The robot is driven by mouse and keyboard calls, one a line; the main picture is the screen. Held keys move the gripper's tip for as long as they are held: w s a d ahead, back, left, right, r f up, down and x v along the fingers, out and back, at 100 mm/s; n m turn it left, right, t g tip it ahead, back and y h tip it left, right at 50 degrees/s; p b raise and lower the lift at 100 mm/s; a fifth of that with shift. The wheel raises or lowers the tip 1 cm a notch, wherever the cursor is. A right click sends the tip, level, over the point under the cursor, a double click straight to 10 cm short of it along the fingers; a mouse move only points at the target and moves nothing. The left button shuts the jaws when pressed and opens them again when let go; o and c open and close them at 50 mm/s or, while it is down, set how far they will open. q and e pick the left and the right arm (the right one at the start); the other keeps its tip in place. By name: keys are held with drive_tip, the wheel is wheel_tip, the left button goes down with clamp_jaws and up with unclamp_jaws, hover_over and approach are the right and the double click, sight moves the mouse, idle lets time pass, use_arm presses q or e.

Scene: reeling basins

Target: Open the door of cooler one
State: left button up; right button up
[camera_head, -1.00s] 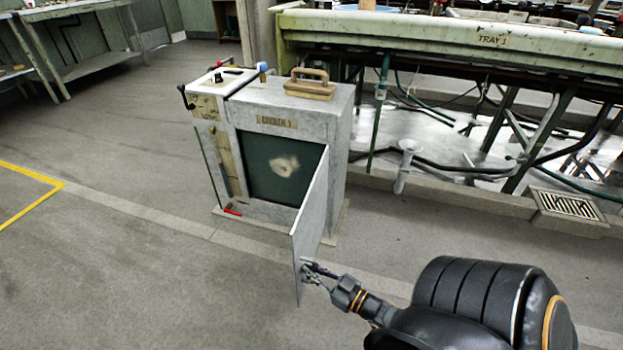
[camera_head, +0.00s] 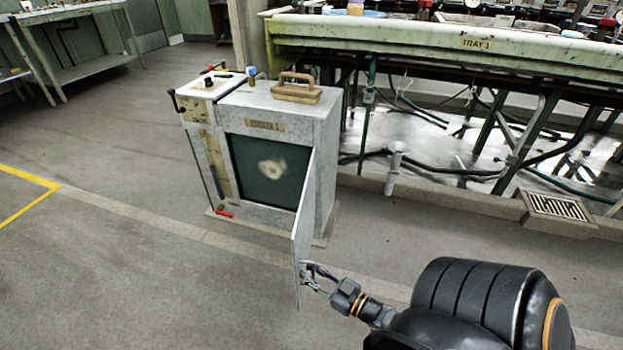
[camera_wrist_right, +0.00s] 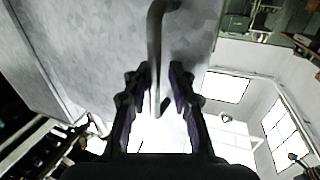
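Cooler one (camera_head: 327,150) is a grey upright box with a "COOLER 1" label, standing on the floor left of centre in the head view. Its grey door (camera_head: 304,235) stands swung out from the right side of the front, seen nearly edge-on, and the dark green interior shows. My right gripper (camera_head: 306,275) is at the lower free edge of the door. My left gripper is out of view.
A wooden-handled block (camera_head: 297,94) lies on the cooler. A red object (camera_head: 223,214) is at its front foot. The long tray bench (camera_head: 400,34) with pipes below stands behind to the right. A floor drain (camera_head: 555,207) lies right. Floor at front left is clear.

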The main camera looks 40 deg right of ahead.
drive_tip(key=shift+o, duration=0.3)
drive_tip(key=shift+d, duration=0.1)
drive_tip(key=shift+s+d, duration=0.1)
drive_tip(key=shift+s, duration=0.25)
drive_tip(key=s+d, duration=0.2)
drive_tip(key=s, duration=0.9)
